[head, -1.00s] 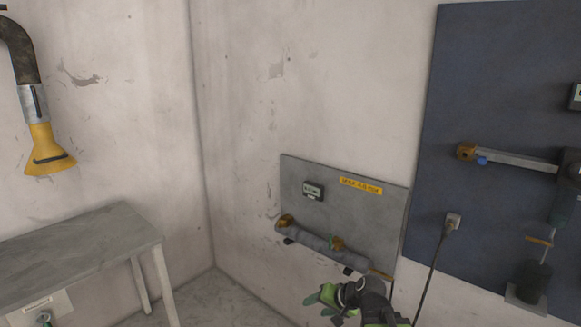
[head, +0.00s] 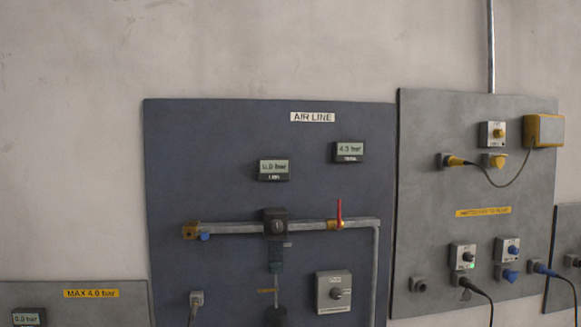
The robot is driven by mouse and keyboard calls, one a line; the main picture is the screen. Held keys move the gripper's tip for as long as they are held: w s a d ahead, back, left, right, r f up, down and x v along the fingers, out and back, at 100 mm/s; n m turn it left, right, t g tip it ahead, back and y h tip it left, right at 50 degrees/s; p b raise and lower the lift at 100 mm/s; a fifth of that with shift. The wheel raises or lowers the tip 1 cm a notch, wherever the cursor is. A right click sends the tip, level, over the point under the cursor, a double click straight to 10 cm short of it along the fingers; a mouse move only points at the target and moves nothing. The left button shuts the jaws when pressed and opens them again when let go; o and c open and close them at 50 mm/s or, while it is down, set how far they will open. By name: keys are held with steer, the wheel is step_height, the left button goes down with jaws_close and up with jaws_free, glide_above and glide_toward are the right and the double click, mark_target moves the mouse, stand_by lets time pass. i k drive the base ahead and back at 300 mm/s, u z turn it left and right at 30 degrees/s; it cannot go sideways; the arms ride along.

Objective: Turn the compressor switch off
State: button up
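Several switches show in the head view, but their small labels are too blurred to tell which one is the compressor switch. My gripper is not in view.
One display (head: 274,169) appears to read 0.0 bar, another (head: 349,151) 4.3 bar. A red-handled valve (head: 339,215) sits on the horizontal pipe. Cables hang from plugs on the right panel. A MAX 4.0 bar panel (head: 60,308) is at lower left.

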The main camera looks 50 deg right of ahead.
mark_target(335, 293)
steer(key=z, duration=1.85)
steer(key=k, duration=0.9)
steer(key=i, duration=0.9)
steer(key=z, duration=0.05)
